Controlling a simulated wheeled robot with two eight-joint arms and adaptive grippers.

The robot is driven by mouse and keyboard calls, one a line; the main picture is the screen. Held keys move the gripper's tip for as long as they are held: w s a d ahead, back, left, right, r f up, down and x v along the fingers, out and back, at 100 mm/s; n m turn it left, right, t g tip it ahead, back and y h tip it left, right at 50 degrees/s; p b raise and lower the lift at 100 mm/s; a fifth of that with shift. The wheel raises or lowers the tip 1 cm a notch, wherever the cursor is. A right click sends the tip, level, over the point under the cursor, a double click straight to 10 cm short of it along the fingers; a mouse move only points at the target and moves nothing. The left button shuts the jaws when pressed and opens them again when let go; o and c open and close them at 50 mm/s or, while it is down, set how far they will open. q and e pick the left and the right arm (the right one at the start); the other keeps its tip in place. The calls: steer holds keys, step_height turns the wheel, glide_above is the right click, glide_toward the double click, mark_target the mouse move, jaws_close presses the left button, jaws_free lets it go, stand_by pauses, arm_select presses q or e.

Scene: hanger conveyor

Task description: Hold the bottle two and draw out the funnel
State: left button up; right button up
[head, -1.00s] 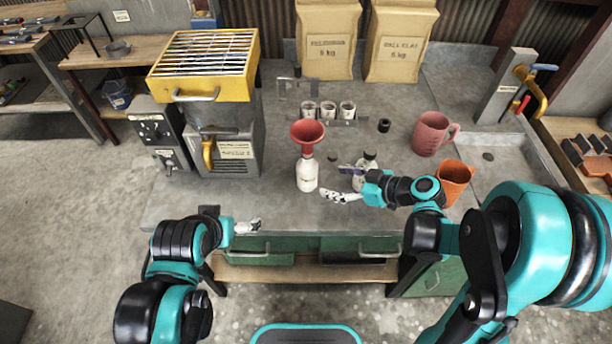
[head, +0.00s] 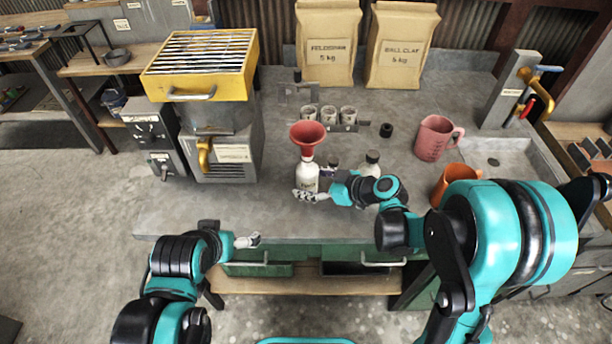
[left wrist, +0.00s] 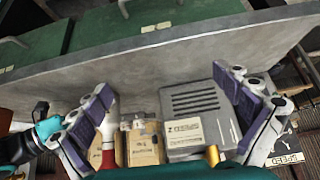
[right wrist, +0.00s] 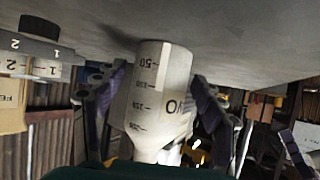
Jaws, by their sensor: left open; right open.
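A white bottle (head: 307,176) stands upright on the bench, with a red funnel (head: 308,136) in its neck. My right gripper (head: 312,194) is at the bottle's lower part. In the right wrist view the bottle (right wrist: 160,95), with printed graduations, is between the open fingers; I see no clear grip on it. Its label is only partly readable. My left gripper (head: 248,240) is low at the bench's front edge, left of the bottle, open and empty. The left wrist view shows its spread fingers (left wrist: 165,115) and the red funnel (left wrist: 108,160) beyond them.
Another bottle (head: 371,163) stands right of the funnel bottle, partly behind my right arm. Several cups (head: 329,114) stand behind. A pink jug (head: 434,138) and orange jug (head: 452,183) are to the right. A yellow-topped machine (head: 205,75) stands left. Bench between machine and bottle is clear.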

steer(key=c, duration=0.8)
arm_select(q)
steer(key=c, duration=0.3)
step_height(320, 180, up, 20)
steer(key=n+g, duration=0.7)
steer(key=n, duration=0.8)
glide_above(305, 132)
steer(key=a, duration=0.1)
steer(key=shift+s, duration=0.15)
steer(key=shift+c, duration=0.2)
steer(key=shift+w+d+f+n, duration=0.1)
steer(key=shift+w+d+n, duration=0.1)
steer(key=shift+d+n, duration=0.2)
step_height(305, 132, down, 7)
steer(key=shift+d+r, duration=0.1)
steer(key=shift+r, duration=0.1)
steer(key=shift+d+f, duration=0.15)
steer(key=shift+f, duration=1.2)
steer(key=shift+d+f, duration=0.1)
steer(key=shift+f, duration=1.2)
